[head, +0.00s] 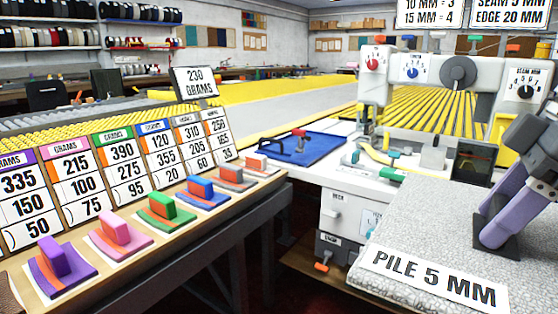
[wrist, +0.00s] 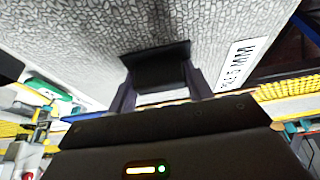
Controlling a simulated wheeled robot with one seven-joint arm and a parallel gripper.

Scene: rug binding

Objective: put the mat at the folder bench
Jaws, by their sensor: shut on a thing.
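The mat (head: 420,215) is a large grey pebble-textured slab at the lower right of the head view, with a "PILE 5 MM" label on its front edge. It fills the top of the wrist view (wrist: 80,40). My gripper (head: 497,238) comes down on its upper face at the right. The fingers are shut on a dark block (wrist: 160,65) at the mat's surface. The underside of the mat is hidden, so I cannot tell whether it rests on anything. No sign in view names the folder bench; a white bench (head: 335,180) with a sewing machine stands behind the mat.
The white machine (head: 420,85) with dials stands on the bench. A blue mat with a red-topped tool (head: 300,146) lies to its left. A long wooden rack (head: 130,270) with several coloured blocks and number cards runs along the left. A dark floor gap separates it from the bench.

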